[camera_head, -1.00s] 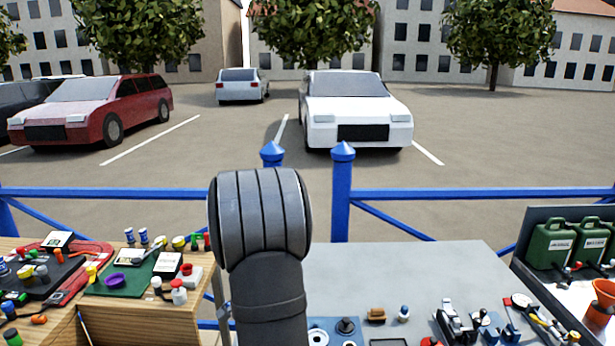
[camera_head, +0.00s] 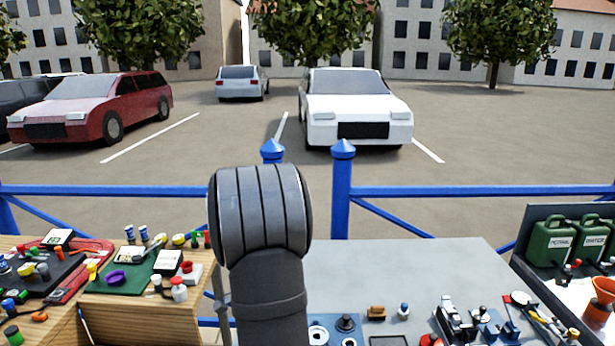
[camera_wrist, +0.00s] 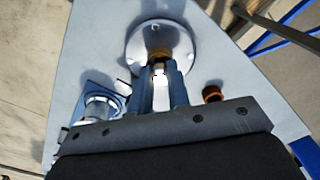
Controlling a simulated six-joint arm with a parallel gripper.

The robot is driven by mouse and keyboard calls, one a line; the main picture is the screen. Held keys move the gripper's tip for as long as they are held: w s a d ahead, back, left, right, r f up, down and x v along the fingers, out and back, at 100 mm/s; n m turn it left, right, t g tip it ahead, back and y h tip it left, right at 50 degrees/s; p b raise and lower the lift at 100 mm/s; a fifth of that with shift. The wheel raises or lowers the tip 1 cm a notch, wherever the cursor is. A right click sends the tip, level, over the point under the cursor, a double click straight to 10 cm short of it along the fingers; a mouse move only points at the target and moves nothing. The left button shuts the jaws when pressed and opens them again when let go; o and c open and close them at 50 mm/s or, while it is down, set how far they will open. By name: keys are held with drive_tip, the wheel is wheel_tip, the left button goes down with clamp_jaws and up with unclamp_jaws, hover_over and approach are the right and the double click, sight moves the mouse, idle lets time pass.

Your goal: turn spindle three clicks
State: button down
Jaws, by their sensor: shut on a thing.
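In the wrist view the spindle (camera_wrist: 161,68) shows as a pale, bright end with a brass-coloured collar (camera_wrist: 159,54) above it. It stands at the middle of a round, light grey flange (camera_wrist: 135,48) on a pale grey surface. My gripper (camera_wrist: 161,84) is shut on the spindle, one finger on each side. The fingers hide part of the spindle, and I cannot see any click mark. In the head view my arm blocks the sight of the gripper and spindle.
In the wrist view a metal cylinder (camera_wrist: 101,106) on a blue plate stands left of my fingers, and a copper-coloured ring (camera_wrist: 212,92) lies right. In the head view, a cluttered wooden bench (camera_head: 150,310) is left and a grey worktop (camera_head: 400,265), clear at its back, is right.

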drive_tip(key=shift+m, duration=1.3)
drive_tip(key=m, duration=0.2)
drive_tip(key=shift+m, duration=1.2)
drive_tip(key=m, duration=0.3)
drive_tip(key=shift+m, duration=0.7)
